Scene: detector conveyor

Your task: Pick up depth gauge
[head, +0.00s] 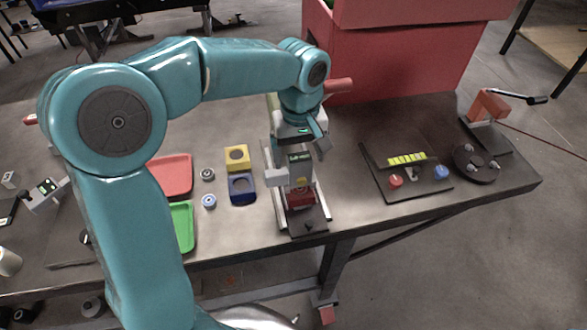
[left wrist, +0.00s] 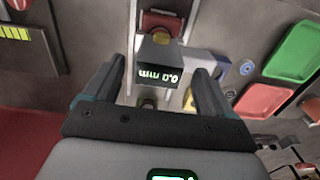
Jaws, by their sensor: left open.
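The depth gauge (head: 300,166) appears to be the small dark block with a lit display, standing over the conveyor rail (head: 268,172) in the middle of the bench. In the left wrist view the gauge (left wrist: 160,56) shows "0.0 mm", upside down. My left gripper (head: 306,133) is open and just above the gauge in the head view. In the left wrist view its fingers (left wrist: 158,76) lie on either side of the gauge, with visible gaps. Whether the fingertips reach down beside it is unclear. My right gripper is not in view.
A yellow block (head: 237,153), a blue block (head: 242,190), a red tray (head: 170,177) and a green tray (head: 183,226) lie left of the rail. A control panel (head: 377,185) lies to the right. A large red box (head: 400,65) stands behind. Another small display device (head: 45,193) is far left.

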